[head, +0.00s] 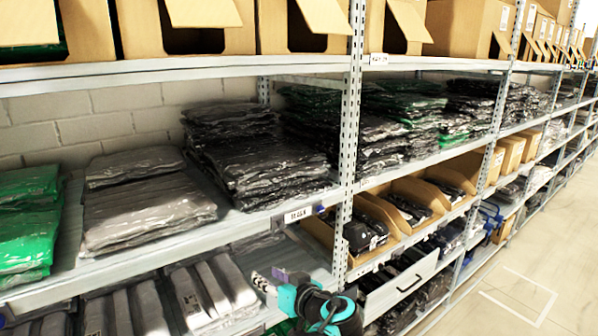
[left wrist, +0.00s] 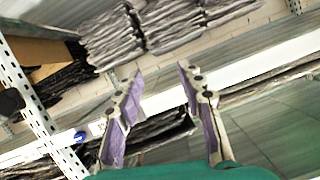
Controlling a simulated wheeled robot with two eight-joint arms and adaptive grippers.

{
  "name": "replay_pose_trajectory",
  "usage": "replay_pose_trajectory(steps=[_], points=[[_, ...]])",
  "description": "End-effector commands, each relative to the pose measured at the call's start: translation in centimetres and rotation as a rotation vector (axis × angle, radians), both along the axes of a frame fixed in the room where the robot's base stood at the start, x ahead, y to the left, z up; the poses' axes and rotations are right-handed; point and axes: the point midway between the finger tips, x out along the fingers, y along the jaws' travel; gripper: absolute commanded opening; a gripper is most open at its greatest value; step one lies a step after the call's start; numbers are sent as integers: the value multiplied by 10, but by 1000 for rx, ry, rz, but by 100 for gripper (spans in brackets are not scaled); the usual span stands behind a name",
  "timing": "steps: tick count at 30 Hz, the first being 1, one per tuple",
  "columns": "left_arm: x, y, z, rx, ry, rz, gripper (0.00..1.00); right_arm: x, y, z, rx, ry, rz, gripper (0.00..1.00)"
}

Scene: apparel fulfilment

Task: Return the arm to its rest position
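My left gripper (head: 268,284) shows at the bottom centre of the head view, with teal and dark parts of my arm behind it. It is in front of the lower shelf, near the metal upright. In the left wrist view, the left gripper (left wrist: 160,72) has its two fingers with purple inner pads spread apart. Nothing is between them. Shelf edges and bagged clothes lie beyond the fingers; I cannot tell the exact distance. My right gripper is in neither view.
A perforated upright (head: 348,150) stands close to my left arm. The middle shelf holds grey bagged garments (head: 150,205), green bags (head: 28,220) and dark stacks (head: 260,160). Cardboard boxes (head: 300,25) stand above. An open drawer front (head: 402,287) is right of my arm. Floor (head: 530,250) at right is clear.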

Motion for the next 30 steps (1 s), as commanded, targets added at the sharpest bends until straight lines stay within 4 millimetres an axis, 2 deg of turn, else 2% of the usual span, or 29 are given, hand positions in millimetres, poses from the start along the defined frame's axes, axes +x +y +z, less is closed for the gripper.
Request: replay_pose_trajectory(steps=[1,3,6,10,15,18,21,30], points=[[-16,32,-29,-16,92,3,38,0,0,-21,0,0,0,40],[-40,64,-60,-44,225,-21,38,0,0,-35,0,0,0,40],[-80,98,-103,-104,383,-79,38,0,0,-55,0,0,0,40],[-136,121,-159,-197,525,-187,38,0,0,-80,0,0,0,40],[-196,125,-218,-309,591,-346,38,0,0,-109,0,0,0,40],[-216,120,-239,-349,586,-419,38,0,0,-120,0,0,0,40],[-227,116,-251,-372,572,-466,38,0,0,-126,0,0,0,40],[-232,112,-254,-382,562,-496,38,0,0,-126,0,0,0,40]])
